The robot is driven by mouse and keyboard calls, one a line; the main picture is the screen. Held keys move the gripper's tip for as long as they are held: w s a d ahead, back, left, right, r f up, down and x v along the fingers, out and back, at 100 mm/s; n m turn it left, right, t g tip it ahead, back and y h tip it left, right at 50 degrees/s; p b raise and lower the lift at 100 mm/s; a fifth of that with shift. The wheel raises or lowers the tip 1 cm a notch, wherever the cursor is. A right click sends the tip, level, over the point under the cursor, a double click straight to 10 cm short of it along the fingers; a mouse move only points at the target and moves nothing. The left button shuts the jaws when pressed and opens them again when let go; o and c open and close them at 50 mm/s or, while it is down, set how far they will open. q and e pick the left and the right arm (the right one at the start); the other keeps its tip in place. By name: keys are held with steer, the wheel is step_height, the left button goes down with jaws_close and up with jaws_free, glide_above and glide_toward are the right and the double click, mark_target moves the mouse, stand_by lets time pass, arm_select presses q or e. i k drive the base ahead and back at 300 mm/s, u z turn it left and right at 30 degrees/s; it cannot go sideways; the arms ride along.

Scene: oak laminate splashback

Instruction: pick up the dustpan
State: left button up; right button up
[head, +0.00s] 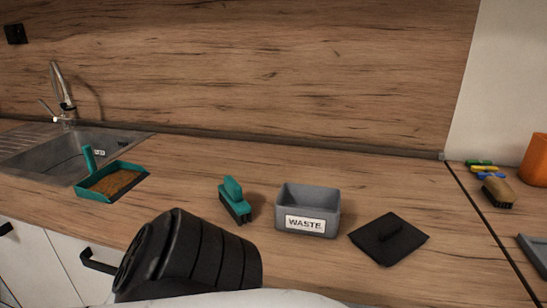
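The teal dustpan (84,186) lies on the wooden counter at the left, by the front right corner of the sink. Its handle stands up at the back left, and a brown layer of crumb-like material covers its pan. A teal hand brush (233,190) with dark bristles stands on the counter to the right of the dustpan, apart from it. Neither of my grippers is in the head view. Nothing is seen touching the dustpan.
A grey box labelled WASTE (308,199) stands open right of the brush, with a flat black lid (389,239) beside it. The sink (50,152) and tap (63,92) are behind the dustpan. A scrubbing brush (498,191) and orange container (535,160) are at right.

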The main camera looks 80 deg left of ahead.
mark_target(108, 183)
steer(key=z, duration=0.1)
steer(key=k, duration=1.9)
steer(key=u, duration=0.9)
